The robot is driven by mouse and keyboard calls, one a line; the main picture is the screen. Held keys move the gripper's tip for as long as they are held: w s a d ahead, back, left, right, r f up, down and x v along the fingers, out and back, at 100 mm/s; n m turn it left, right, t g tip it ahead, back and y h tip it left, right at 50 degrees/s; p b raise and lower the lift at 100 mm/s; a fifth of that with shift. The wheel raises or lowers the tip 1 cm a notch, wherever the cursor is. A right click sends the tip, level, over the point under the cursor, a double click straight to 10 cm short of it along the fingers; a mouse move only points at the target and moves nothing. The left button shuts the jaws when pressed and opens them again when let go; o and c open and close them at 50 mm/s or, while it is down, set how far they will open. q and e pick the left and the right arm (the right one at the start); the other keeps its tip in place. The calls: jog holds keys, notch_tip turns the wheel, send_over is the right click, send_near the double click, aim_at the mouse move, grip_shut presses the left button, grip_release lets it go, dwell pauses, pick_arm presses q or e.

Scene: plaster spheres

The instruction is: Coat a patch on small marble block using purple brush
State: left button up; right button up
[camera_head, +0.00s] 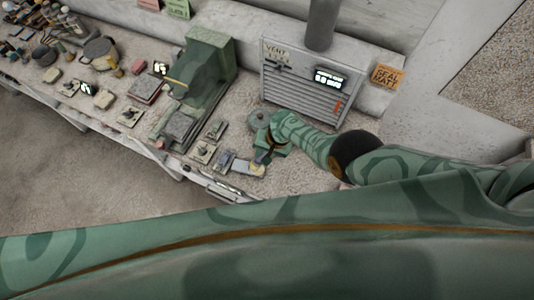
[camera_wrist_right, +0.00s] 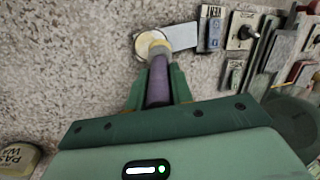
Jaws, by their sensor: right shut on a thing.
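My right gripper (camera_head: 265,157) is over the bench's front part. In the right wrist view the gripper (camera_wrist_right: 155,85) is shut on the purple handle of the brush (camera_wrist_right: 158,78). The brush's pale, round head (camera_wrist_right: 148,42) points away from the gripper. A flat pale grey piece (camera_wrist_right: 183,36), possibly the small marble block, lies just right of the brush head, which overlaps its left end. I cannot tell whether the bristles touch it. In the head view this piece (camera_head: 241,166) is small, beside the gripper. My left gripper is not in view.
Several small sample tiles (camera_head: 203,152) lie left of the gripper. A green machine (camera_head: 207,62) and a louvred vent box (camera_head: 300,85) stand behind. A labelled round tin (camera_wrist_right: 17,160) is at lower left in the wrist view. Speckled bench surface (camera_wrist_right: 65,60) is clear there.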

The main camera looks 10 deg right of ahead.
jog(key=shift+w+a+f+b, duration=0.1)
jog(key=shift+w+a+b, duration=0.15)
jog(key=shift+a+b, duration=0.3)
jog(key=shift+s+d+p, duration=0.15)
jog(key=shift+d+p, duration=0.2)
jog(key=shift+p, duration=0.2)
jog(key=shift+s+d+p, duration=0.35)
jog(key=shift+d+p, duration=0.05)
jog(key=shift+d, duration=0.4)
jog(key=shift+w+a+b, duration=0.25)
jog(key=shift+a+b, duration=0.2)
jog(key=shift+a, duration=0.15)
jog(key=shift+w+a+b, duration=0.2)
jog(key=shift+a+b, duration=0.2)
jog(key=shift+a, duration=0.2)
